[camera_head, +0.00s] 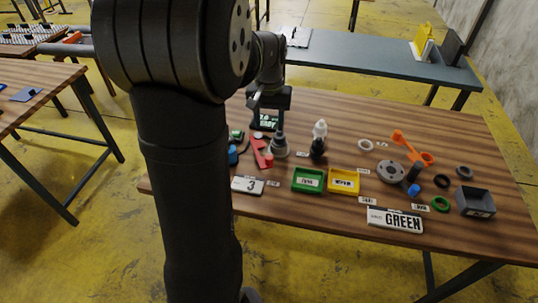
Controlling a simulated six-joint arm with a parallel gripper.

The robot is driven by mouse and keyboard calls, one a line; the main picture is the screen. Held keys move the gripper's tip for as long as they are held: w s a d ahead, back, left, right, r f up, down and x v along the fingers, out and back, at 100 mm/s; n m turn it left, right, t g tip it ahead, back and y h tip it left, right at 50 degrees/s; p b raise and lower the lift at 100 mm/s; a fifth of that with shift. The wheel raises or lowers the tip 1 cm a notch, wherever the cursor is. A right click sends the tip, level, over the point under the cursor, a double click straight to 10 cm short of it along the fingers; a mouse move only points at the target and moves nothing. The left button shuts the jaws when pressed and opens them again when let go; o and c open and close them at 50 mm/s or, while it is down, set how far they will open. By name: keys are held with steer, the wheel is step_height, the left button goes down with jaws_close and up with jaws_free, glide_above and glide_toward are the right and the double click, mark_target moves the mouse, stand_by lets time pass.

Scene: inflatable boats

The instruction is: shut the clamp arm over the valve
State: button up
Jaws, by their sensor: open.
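My gripper (268,107) is small in the view, pointing down over the back left of the wooden table, with its jaws open and apparently empty. Below it stand a grey rounded fitting (279,147) and a red angled part (262,153). The red part leans beside the fitting, and I cannot tell whether they touch. An orange arm-shaped part (406,143) lies at the right, behind a grey round flange (391,172). Which of these is the clamp arm and which the valve cannot be told for sure. My arm hides the table's left part.
A green tray (309,190) and a yellow tray (343,191) sit mid-table. A small display (268,122) is behind the gripper. Several rings and a grey box (475,213) are at the right, with a GREEN sign (395,229) in front.

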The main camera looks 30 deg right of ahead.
mark_target(269, 157)
step_height(269, 157, down, 14)
steer(key=shift+f, duration=0.1)
stand_by(0.4)
jaws_close()
